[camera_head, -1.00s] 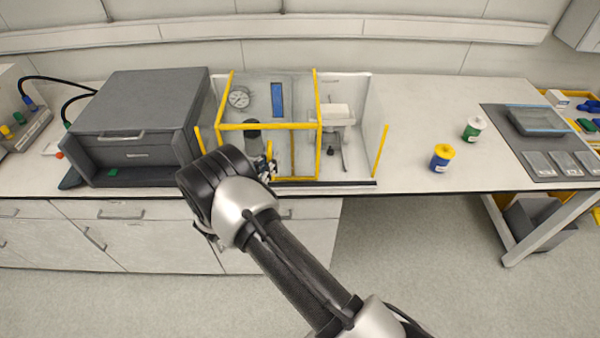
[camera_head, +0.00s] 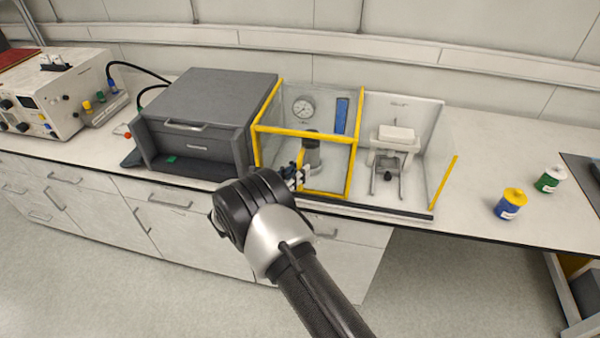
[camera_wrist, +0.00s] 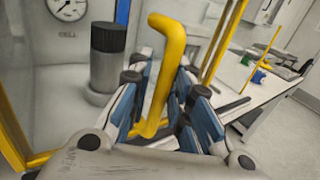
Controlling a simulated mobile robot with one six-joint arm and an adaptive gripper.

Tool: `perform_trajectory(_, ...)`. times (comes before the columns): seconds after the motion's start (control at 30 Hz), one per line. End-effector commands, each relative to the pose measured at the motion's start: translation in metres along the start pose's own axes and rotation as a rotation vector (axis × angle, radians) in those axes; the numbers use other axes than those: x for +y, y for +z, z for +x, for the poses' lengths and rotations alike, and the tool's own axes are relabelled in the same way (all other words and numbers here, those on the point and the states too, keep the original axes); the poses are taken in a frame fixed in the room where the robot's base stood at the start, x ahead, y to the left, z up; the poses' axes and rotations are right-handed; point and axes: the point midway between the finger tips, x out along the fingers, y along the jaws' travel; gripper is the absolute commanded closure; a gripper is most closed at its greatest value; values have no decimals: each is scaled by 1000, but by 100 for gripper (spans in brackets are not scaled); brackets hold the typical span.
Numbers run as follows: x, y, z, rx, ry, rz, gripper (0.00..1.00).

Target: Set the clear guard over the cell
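The clear guard (camera_head: 257,152) is a box of transparent panels with a yellow frame. It stands upright in the left bay of the open enclosure and surrounds the cell (camera_head: 312,150), a grey cylinder with a black top. In the wrist view the cell (camera_wrist: 107,60) is left of the guard's yellow handle (camera_wrist: 165,62). My gripper (camera_wrist: 162,105) is shut on this handle, with a finger on each side. In the head view my gripper (camera_head: 297,177) is at the guard's front. Whether the guard's lower edge touches the base is unclear.
A grey drawer cabinet (camera_head: 215,115) stands close on the guard's left. A white-topped stand (camera_head: 394,140) occupies the right bay, near the guard's right side. A gauge (camera_head: 303,107) is on the back wall. Yellow-capped (camera_head: 510,204) and white-capped (camera_head: 549,180) jars stand on the right.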

Motion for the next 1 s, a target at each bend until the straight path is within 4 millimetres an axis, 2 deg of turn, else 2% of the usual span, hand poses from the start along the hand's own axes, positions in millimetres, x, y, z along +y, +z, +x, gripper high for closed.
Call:
perform_trajectory(0.47, 0, 0, -2, -1, -1, 1, 79)
perform_trajectory(0.63, 0, 0, -25, -2, 2, 0, 79)
perform_trajectory(1.0, 1, 0, -100, -1, 3, 1, 79)
